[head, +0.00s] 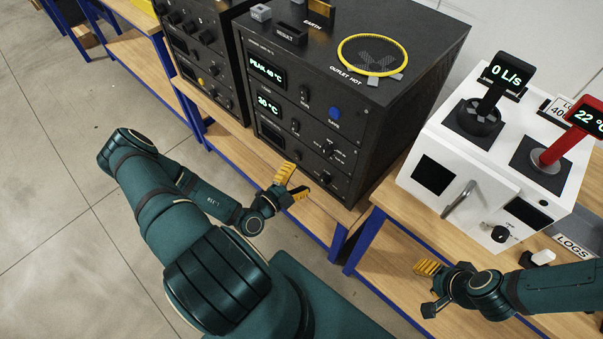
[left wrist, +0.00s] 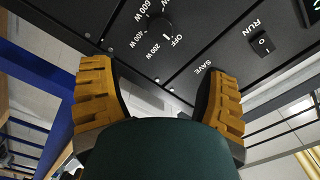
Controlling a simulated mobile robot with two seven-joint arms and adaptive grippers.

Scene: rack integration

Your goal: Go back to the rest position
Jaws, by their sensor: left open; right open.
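My left gripper (head: 291,184) is open and empty in front of the lower part of the black rack unit (head: 300,125) in the head view. In the left wrist view its two yellow fingers (left wrist: 160,95) are spread wide, with the unit's front panel (left wrist: 200,40) beyond them. A rotary knob (left wrist: 160,32) and a RUN switch (left wrist: 262,43) show on that panel. My right gripper (head: 427,288) is open and empty at the lower right, over the wooden bench in front of the white device. I cannot tell its exact height above the bench.
A white device (head: 470,175) with a door handle (head: 459,198) stands on the right bench. A LOGS label (head: 574,246) and a small white-topped item (head: 541,257) are near my right arm. Blue bench legs (head: 364,240) stand close to my arms. Floor (head: 50,190) is clear at left.

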